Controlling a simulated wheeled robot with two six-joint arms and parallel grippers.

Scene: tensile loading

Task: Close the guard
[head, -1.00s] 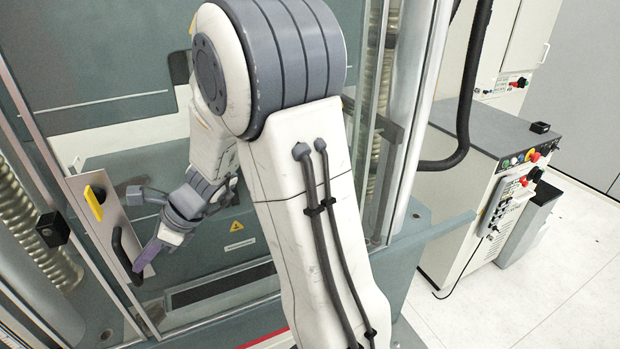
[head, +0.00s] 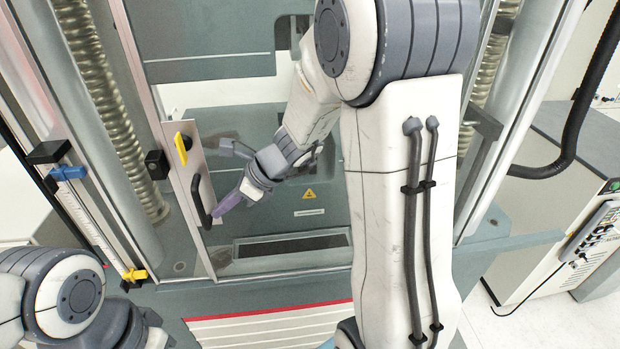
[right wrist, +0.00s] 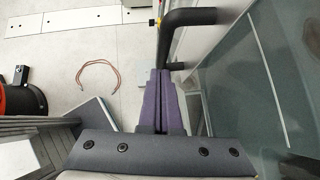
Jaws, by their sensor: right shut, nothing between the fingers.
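The guard is a clear panel with a pale metal edge strip (head: 190,215) in front of the machine's test space. A black bar handle (head: 201,200) and a yellow latch piece (head: 182,148) are on this strip. My right gripper (head: 222,208) has purple fingers, shut and empty, beside the handle on its right. In the right wrist view the shut fingers (right wrist: 158,100) point toward the black handle (right wrist: 186,18), and the clear panel (right wrist: 245,75) is at right. I cannot tell whether they touch the handle, or whether the strip meets the frame. My left gripper is out of view.
A black block (head: 156,164) is on the frame left of the strip. A ridged column (head: 105,95) stands at left, near a scale with blue and yellow clamps (head: 135,275). A control cabinet (head: 560,200) is at right. A thin cable loop (right wrist: 98,72) lies on the floor.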

